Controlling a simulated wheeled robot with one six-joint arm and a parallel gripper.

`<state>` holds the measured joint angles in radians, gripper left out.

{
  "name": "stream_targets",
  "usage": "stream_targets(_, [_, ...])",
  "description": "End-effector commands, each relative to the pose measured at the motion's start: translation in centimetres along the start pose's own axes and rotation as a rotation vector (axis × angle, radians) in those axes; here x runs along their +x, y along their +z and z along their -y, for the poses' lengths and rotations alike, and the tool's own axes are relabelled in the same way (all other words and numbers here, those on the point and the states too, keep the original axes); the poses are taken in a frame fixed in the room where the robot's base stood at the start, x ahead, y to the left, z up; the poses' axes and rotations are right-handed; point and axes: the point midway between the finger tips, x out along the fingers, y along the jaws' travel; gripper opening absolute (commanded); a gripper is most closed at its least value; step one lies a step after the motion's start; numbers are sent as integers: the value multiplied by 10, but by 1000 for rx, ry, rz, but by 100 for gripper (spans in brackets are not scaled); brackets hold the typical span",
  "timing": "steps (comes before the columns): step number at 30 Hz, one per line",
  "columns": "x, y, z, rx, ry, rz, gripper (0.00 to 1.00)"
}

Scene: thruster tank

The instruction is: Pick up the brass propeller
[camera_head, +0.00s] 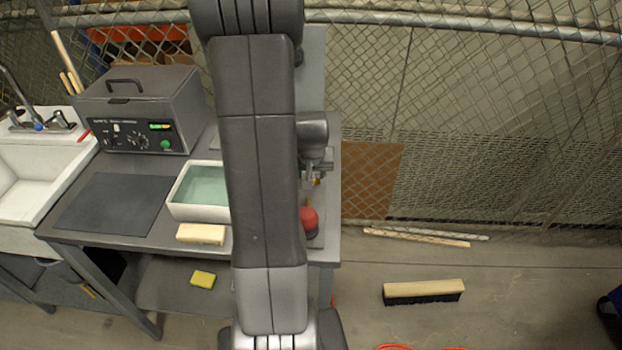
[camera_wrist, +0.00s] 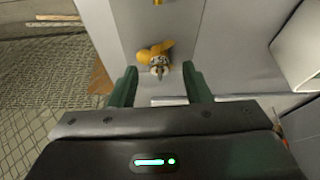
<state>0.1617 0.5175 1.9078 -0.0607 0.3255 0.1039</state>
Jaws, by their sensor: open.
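The brass propeller (camera_wrist: 154,54) is a small golden, bladed piece with a grey hub, seen in the wrist view just beyond my fingertips. My gripper (camera_wrist: 159,72) is open, with one green finger on each side of the line to the propeller and nothing held between them. In the head view my gripper (camera_head: 316,178) is beside my arm at the right end of the bench, and a little yellow shows just below it. My arm hides much of that part of the bench. Whether the fingers touch the propeller cannot be told.
A red rounded object (camera_head: 309,221) stands close to my arm. A white tank (camera_head: 183,211) with greenish water, a dark mat (camera_head: 118,208) and a grey control box (camera_head: 140,108) are on the bench (camera_head: 150,165). A mesh fence (camera_head: 480,130) stands behind. A brush (camera_head: 423,290) lies on the floor.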

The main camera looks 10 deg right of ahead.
Motion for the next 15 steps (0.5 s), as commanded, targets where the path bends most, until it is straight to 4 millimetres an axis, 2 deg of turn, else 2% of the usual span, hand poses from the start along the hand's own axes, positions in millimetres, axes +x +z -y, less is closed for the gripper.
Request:
stream_targets(4, [10,0,0,0,0,0,44])
stream_targets(12, [11,0,0,0,0,-1,44])
stream_targets(15, [11,0,0,0,0,-1,24])
